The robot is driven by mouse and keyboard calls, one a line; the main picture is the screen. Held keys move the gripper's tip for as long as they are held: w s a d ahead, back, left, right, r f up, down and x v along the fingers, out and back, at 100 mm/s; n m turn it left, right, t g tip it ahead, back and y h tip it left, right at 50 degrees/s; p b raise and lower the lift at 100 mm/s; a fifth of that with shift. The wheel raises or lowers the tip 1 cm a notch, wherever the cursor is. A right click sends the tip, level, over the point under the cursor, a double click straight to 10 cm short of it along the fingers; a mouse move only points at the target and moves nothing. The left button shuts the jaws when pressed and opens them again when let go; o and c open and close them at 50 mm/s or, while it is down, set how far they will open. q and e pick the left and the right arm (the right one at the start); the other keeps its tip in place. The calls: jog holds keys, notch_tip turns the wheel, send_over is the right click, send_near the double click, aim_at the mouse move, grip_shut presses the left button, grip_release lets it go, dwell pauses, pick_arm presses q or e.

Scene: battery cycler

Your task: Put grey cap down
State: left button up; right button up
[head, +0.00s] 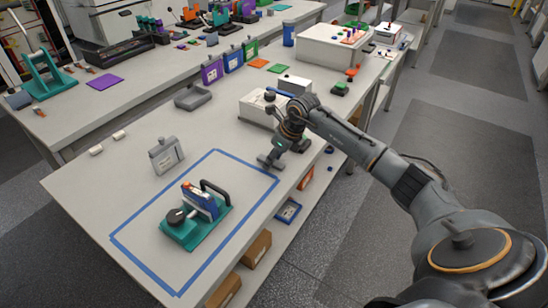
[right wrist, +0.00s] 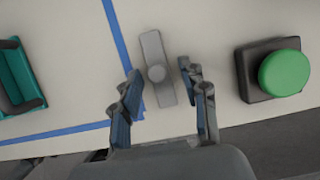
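The grey cap (right wrist: 154,50), a flat bar with a round knob, lies on the pale table just outside the blue tape line in the right wrist view. In the head view it shows as a small grey piece (head: 266,163) by the tape's right corner. My right gripper (right wrist: 161,78) is open, with its fingers on either side of the cap and visible gaps between. In the head view the right gripper (head: 280,150) is over the table's right edge area. My left gripper is not in view.
A green button on a black base (right wrist: 285,72) stands right of the cap. A teal fixture holding a blue case (head: 200,215) stands inside the tape rectangle (head: 152,278). A grey case (head: 166,156) stands behind it. A grey tray (head: 193,97) lies farther back.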

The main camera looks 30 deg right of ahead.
jog(key=shift+r, duration=0.15)
jog(key=shift+r, duration=0.25)
jog(key=b+v, duration=0.1)
jog(key=v, duration=1)
jog(key=shift+s+r+b, duration=0.2)
jog(key=shift+r+b, duration=0.1)
